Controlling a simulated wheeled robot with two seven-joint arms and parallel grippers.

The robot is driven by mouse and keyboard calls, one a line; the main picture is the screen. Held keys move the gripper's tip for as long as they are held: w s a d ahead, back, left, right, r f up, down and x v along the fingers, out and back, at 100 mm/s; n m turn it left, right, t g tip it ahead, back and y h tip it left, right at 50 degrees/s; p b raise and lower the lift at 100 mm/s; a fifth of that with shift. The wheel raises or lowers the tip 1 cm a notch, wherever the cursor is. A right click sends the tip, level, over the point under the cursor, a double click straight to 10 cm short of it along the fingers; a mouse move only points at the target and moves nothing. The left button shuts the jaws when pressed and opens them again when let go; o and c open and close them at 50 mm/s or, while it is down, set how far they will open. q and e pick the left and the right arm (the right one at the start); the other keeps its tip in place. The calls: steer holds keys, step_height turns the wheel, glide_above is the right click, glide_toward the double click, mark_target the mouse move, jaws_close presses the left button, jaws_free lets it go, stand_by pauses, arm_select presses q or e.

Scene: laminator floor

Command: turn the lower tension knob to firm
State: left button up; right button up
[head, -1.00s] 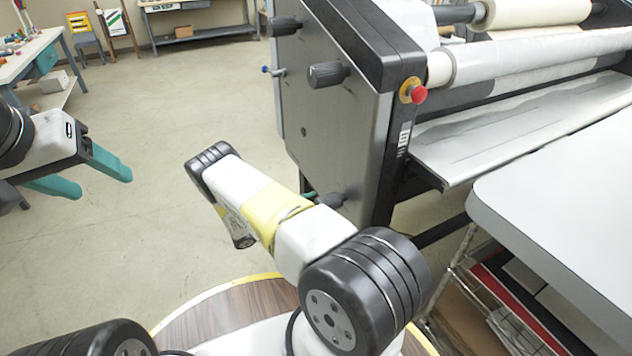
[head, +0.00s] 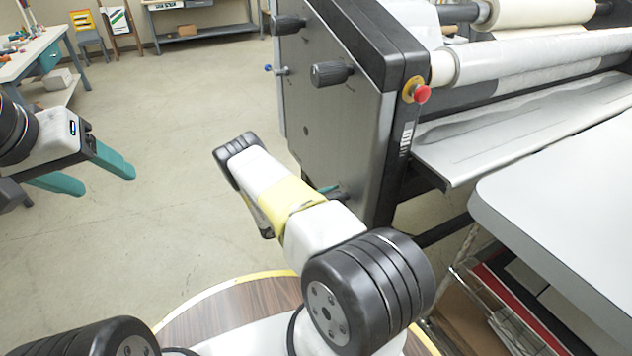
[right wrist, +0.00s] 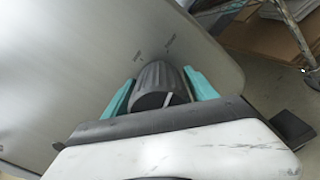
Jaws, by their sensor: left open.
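The lower tension knob (head: 338,196) is a dark knob low on the grey side panel of the laminator, partly hidden behind my right arm in the head view. In the right wrist view the ribbed dark knob (right wrist: 160,84) has a pale line on it, and small marks show on the panel above it. My right gripper (right wrist: 159,82) has a teal finger on each side of this knob; I cannot tell whether they press on it. In the head view one teal fingertip shows beside the knob. My left gripper (head: 92,172) is open and empty at the left, over the floor.
The laminator side panel (head: 335,125) carries two upper black knobs (head: 332,73) (head: 287,24) and a red button (head: 421,94). A grey table (head: 570,190) stands at the right, with a rack below. A workbench (head: 30,55) is at the far left. The floor between is clear.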

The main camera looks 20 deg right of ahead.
steer(key=c, duration=1)
steer(key=shift+c, duration=0.2)
steer(key=shift+n, duration=0.3)
steer(key=n, duration=1.3)
steer(key=o, duration=1.4)
steer(key=shift+c, duration=0.2)
